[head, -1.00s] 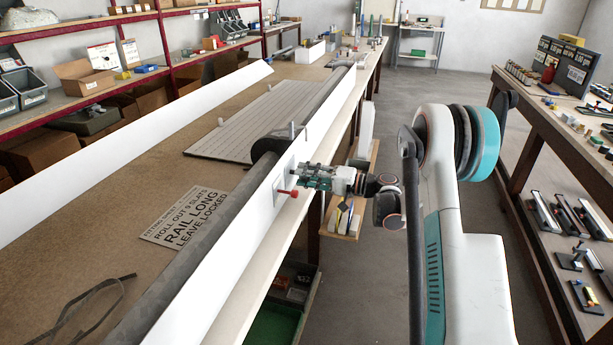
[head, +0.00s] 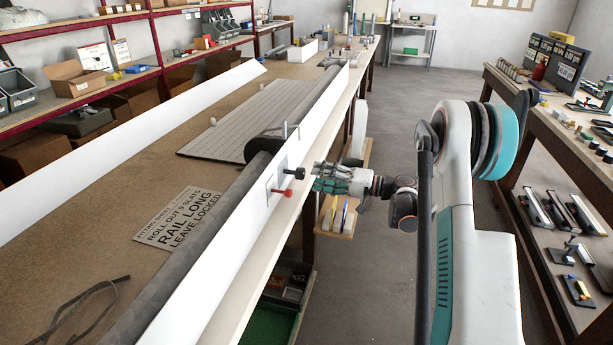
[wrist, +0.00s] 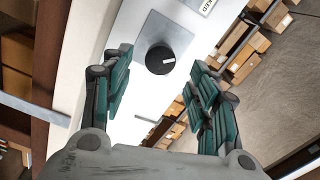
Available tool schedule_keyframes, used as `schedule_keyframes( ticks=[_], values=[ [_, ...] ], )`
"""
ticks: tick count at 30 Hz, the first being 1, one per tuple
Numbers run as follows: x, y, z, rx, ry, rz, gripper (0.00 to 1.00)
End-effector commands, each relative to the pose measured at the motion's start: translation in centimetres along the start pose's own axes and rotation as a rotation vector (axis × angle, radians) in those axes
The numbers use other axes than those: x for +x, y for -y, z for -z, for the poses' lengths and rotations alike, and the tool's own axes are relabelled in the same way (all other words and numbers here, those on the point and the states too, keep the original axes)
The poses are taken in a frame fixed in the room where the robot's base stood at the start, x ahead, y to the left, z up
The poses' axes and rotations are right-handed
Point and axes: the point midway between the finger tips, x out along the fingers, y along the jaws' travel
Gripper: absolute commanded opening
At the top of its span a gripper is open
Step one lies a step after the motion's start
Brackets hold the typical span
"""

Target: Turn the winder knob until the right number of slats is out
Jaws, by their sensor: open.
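The black winder knob (head: 297,173) sticks out from a plate on the white side rail (head: 240,235). In the wrist view the knob (wrist: 160,59) is round with a white mark on its face, on a grey square plate (wrist: 152,40). A red-handled lever (head: 282,192) sits just below the knob in the head view. My gripper (head: 318,178) is open and empty, just right of the knob and apart from it. In the wrist view its green fingers (wrist: 158,85) stand either side of the knob. The slatted curtain (head: 245,118) lies flat on the bench, partly out from the dark roller (head: 268,145).
A side bench (head: 550,130) is at right, with clear floor between.

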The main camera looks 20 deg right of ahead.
Motion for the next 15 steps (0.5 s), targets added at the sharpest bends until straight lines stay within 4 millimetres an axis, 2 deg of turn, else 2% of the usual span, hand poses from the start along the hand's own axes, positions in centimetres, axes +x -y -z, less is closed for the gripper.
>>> schedule_keyframes(
  ticks=[1, 6, 15],
  values=[
    [-1.1, 0.0, 0.1, 0.0, -0.003, -0.001, 0.54],
    [-3.7, 0.0, 0.1, 0.0, -0.002, -0.001, 0.54],
    [-5.2, 0.0, 0.0, 0.0, 0.0, 0.0, 0.54]
  ],
)
